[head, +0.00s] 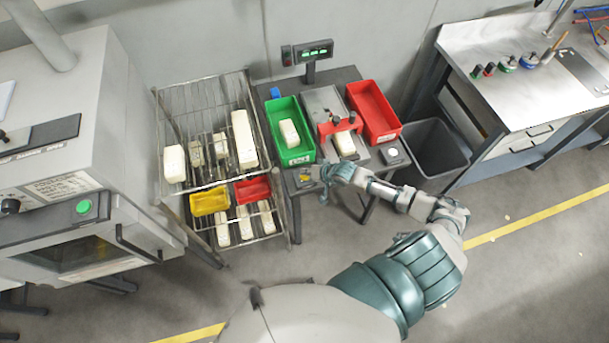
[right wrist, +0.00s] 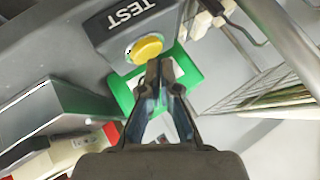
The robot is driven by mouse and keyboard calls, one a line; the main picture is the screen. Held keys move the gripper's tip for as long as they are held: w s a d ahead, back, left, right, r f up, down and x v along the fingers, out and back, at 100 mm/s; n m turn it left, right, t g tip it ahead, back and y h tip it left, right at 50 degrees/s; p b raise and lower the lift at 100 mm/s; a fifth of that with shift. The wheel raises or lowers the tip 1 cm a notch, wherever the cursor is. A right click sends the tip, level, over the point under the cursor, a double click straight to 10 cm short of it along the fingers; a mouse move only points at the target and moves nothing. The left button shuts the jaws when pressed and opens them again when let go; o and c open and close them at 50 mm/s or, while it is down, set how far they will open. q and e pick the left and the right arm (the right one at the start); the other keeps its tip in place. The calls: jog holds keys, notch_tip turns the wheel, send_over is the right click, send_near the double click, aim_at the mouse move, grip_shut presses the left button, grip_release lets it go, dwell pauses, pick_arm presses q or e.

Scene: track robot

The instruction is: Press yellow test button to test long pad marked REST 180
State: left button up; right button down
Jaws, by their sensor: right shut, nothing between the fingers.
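The yellow test button (right wrist: 146,48) sits below the word TEST on a dark grey box (right wrist: 100,30) in the right wrist view. My right gripper (right wrist: 160,68) is shut and empty, its fingertips at the button's lower right edge. I cannot tell whether they touch it. In the head view this gripper (head: 326,175) is at the front edge of the test table. A pale pad (head: 344,144) lies in the test fixture (head: 325,108) under its red clamp. Its marking is too small to read. My left gripper is not in view.
A green bin (head: 276,112) holding a pale block stands left of the fixture, a red bin (head: 372,106) right of it. A wire rack (head: 160,110) with several pale blocks stands left. A display (head: 312,53) with green digits stands behind. A grey waste bin (head: 436,136) stands right.

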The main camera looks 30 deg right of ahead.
jog(key=shift+f, duration=0.45)
dwell(0.9)
jog(key=shift+a+r+p, duration=0.1)
jog(key=shift+r+p, duration=0.75)
jog(key=shift+p, duration=0.15)
notch_tip(320, 180, up, 3)
jog(key=p, duration=0.2)
jog(key=shift+f+p, duration=0.2)
jog(key=shift+p, duration=0.15)
jog(key=shift+r, duration=1.2)
